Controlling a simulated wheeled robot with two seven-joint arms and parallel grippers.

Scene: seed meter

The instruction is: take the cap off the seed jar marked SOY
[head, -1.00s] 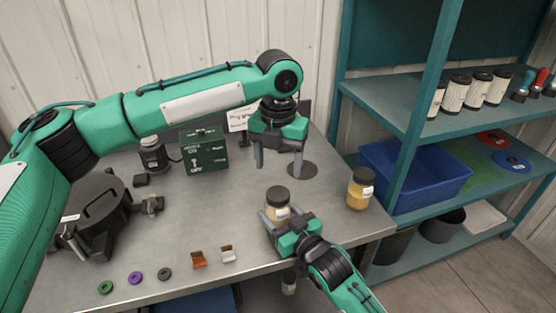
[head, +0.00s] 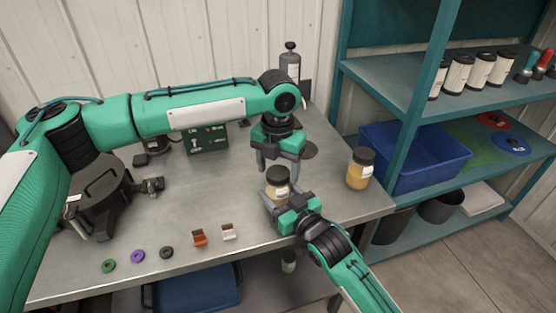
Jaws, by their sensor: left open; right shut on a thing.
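A jar with a black cap (head: 277,174) and tan contents (head: 277,189) is held on the steel table by my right gripper (head: 287,200), which is shut on its body. Its label is too small to read, so I cannot tell whether it says SOY. My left gripper (head: 278,162) points down, open, directly over this jar, with its fingertips close to the sides of the cap. I cannot tell whether they touch it. A second black-capped jar (head: 360,170) with yellow contents stands to the right, apart from both grippers. Its label is also unreadable.
A dark machine (head: 100,197) stands at the table's left. A green box (head: 207,140) and a grey bottle (head: 290,68) are behind. Several small rings and two small blocks line the front edge. Shelving with a blue bin (head: 412,160) stands right.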

